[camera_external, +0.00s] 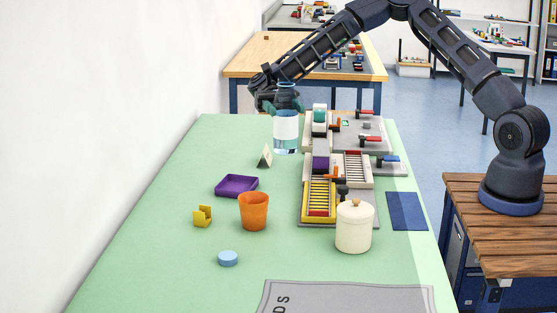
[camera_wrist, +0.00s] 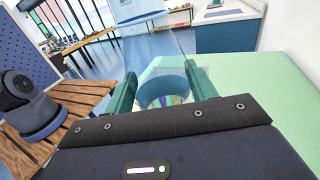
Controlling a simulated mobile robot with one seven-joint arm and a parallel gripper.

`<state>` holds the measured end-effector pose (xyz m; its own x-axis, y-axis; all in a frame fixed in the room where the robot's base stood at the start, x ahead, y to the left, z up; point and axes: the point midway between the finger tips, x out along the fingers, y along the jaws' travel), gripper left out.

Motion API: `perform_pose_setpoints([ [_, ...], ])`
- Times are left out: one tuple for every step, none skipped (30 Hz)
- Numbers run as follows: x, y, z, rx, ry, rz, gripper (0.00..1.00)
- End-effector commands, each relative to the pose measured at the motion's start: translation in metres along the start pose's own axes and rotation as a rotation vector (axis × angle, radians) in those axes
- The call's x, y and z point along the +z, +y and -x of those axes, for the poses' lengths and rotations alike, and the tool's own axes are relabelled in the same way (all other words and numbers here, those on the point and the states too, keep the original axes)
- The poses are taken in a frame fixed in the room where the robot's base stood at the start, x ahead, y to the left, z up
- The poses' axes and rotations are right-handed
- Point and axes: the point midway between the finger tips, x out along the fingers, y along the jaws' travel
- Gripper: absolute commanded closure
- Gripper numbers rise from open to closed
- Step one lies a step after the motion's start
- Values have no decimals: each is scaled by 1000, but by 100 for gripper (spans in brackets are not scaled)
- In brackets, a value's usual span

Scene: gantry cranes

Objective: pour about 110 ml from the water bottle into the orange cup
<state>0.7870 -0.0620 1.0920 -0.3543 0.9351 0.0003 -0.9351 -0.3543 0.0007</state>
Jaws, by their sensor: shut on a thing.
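The water bottle (camera_external: 286,128) is clear with a white label and some water low inside, and it is upright at the far end of the green table. My gripper (camera_external: 283,99) is shut on the bottle near its top. In the wrist view the bottle (camera_wrist: 163,92) shows between the two green fingers of my gripper (camera_wrist: 160,88). I cannot tell whether the bottle's base touches the table. The orange cup (camera_external: 254,211) stands upright on the table, nearer the camera than the bottle. The cup is apart from my gripper, and its inside bottom is hidden.
A purple tray (camera_external: 237,186), yellow block (camera_external: 202,216), blue disc (camera_external: 228,258) and small card (camera_external: 265,156) lie around the cup. A lidded cream jar (camera_external: 354,228) and crane models (camera_external: 338,170) stand to the right. Green table (camera_external: 160,230) is clear at left.

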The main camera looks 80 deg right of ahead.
Motion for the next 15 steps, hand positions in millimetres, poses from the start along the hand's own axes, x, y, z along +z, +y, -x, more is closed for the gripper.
perform_pose_setpoints([
  [3,3,3,6,2,1,73],
  [5,5,5,11,1,1,73],
  [7,8,8,17,2,1,73],
  [9,10,10,20,2,0,73],
  [10,12,12,25,2,0,73],
  [12,15,14,30,2,0,73],
  [14,16,16,34,2,0,73],
  [10,16,16,35,-1,-1,73],
  [5,16,15,34,-2,-1,73],
  [2,16,15,34,-2,-1,73],
  [-1,16,15,33,-3,0,73],
  [-5,16,15,34,-3,0,73],
  [-8,16,15,34,-3,0,73],
  [-10,16,15,34,-2,0,73],
  [-14,16,15,34,-2,0,73],
])
